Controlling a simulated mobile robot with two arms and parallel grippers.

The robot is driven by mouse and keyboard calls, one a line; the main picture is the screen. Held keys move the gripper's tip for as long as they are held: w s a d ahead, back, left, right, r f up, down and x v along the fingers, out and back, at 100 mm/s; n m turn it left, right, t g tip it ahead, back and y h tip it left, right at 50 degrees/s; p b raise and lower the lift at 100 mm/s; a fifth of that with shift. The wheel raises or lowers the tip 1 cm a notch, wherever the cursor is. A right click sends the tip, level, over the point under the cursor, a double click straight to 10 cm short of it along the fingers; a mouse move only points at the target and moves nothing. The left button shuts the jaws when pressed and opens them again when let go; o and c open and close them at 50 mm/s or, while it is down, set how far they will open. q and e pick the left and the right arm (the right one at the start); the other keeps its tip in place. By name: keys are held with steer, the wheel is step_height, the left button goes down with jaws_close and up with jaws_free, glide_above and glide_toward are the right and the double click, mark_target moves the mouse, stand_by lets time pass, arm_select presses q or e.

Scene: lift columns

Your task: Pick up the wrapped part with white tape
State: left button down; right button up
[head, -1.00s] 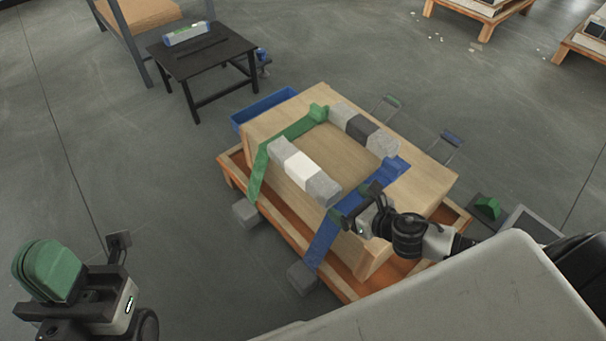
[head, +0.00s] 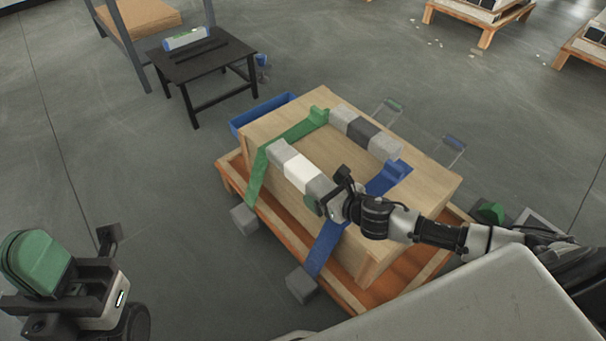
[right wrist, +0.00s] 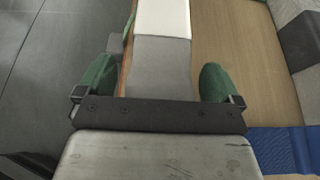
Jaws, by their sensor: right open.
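The wrapped part with white tape (head: 299,168) is a long grey bar with a white band in its middle, lying along the near-left side of the wooden crate top. My right gripper (head: 320,198) is at its near grey end. In the right wrist view, the open right gripper (right wrist: 157,80) has one green finger on each side of the grey end, with gaps. The white tape (right wrist: 162,18) lies beyond the fingers. My left gripper (head: 36,263) is far off at the lower left, with green pads; its opening cannot be made out.
A second grey bar with a dark band (head: 363,133) lies on the far side of the crate (head: 425,185). A green strap (head: 262,165) and a blue strap (head: 326,245) cross the crate, with grey blocks at their ends. A black table (head: 205,62) stands behind left.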

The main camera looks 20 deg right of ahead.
steer(key=c, duration=1.3)
steer(key=shift+r, duration=0.1)
steer(key=shift+c, duration=0.3)
steer(key=shift+r, duration=0.1)
